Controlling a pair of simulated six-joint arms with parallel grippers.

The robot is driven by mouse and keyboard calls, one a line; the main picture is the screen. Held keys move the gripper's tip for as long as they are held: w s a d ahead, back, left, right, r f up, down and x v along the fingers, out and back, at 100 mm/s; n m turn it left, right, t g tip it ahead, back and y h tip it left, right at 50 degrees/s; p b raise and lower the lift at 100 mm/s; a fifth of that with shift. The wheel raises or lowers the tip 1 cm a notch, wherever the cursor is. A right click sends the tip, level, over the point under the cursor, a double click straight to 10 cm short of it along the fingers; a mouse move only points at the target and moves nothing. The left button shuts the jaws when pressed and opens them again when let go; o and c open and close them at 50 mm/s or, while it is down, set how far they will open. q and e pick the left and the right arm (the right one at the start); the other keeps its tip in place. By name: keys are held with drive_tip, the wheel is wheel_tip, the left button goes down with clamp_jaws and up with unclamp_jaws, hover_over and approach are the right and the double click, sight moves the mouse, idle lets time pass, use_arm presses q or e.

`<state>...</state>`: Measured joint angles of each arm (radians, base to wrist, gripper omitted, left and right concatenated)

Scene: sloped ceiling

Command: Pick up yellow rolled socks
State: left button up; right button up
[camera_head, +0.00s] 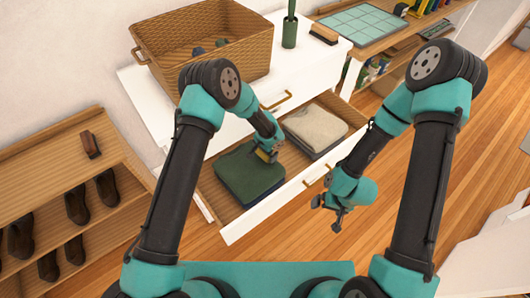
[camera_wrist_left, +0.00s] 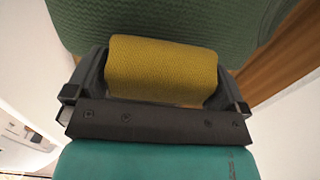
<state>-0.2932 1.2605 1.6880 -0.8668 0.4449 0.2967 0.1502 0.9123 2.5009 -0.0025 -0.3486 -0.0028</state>
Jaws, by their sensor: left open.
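The yellow rolled socks (camera_wrist_left: 162,68) lie between the two spread fingers of my left gripper (camera_wrist_left: 160,85) in the left wrist view. Green knitted fabric shows behind them. In the head view the socks (camera_head: 268,156) are a small yellow patch, mostly hidden by my left gripper (camera_head: 265,151). They are at the right edge of the folded green clothes (camera_head: 245,175) in the open drawer (camera_head: 262,215). The jaws are open around the socks; I cannot tell whether a finger touches them. My right gripper (camera_head: 329,212) is open and empty, in front of the drawer.
Folded beige clothes (camera_head: 316,125) lie in the drawer's right part. A wicker basket (camera_head: 205,40), a green bottle-like item (camera_head: 290,30) and a brush (camera_head: 323,33) stand on the white dresser (camera_head: 335,58). A shoe rack (camera_head: 40,165) stands at left.

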use_arm(q)
drive_tip(key=shift+c, duration=0.2)
idle(0.3)
drive_tip(key=c, duration=0.6)
wheel_tip(320, 180, up, 10)
idle(0.4)
idle(0.5)
